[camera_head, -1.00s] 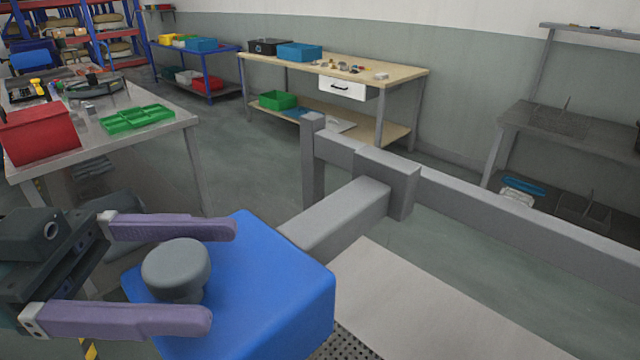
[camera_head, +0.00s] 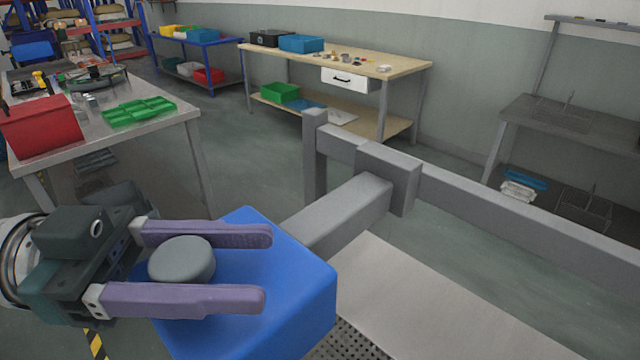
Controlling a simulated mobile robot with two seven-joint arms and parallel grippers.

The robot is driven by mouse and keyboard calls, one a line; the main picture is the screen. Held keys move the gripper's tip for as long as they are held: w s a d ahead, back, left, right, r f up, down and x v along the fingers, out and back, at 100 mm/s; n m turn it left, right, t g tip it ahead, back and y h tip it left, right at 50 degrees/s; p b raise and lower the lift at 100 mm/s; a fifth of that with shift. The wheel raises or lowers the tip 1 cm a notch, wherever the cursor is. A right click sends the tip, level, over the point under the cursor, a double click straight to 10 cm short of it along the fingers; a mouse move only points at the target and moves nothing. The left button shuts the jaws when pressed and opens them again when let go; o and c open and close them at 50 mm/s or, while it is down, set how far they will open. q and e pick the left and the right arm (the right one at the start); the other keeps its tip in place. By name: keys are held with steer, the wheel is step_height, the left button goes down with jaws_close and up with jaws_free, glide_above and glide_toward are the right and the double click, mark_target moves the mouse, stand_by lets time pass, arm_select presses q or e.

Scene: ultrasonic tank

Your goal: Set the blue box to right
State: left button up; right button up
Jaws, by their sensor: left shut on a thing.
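The blue box (camera_head: 285,290) is at the bottom centre, with a round grey knob (camera_head: 182,262) on its top. My left gripper (camera_head: 266,268) comes in from the left, its two purple fingers on either side of the knob. It is shut on the knob. A grey metal frame with a thick bar (camera_head: 340,213) stands just behind the box, and the box hides the bar's near end. What lies under the box is hidden. My right gripper is not in view.
A pale flat surface (camera_head: 430,300) and a dark perforated strip (camera_head: 358,343) lie right of the box. A long grey rail (camera_head: 520,208) runs to the right. A steel table (camera_head: 175,125) with a red bin (camera_head: 42,126) and green tray (camera_head: 138,111) stands at the left.

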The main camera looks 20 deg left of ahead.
arm_select(q)
jaws_close()
stand_by(0.3)
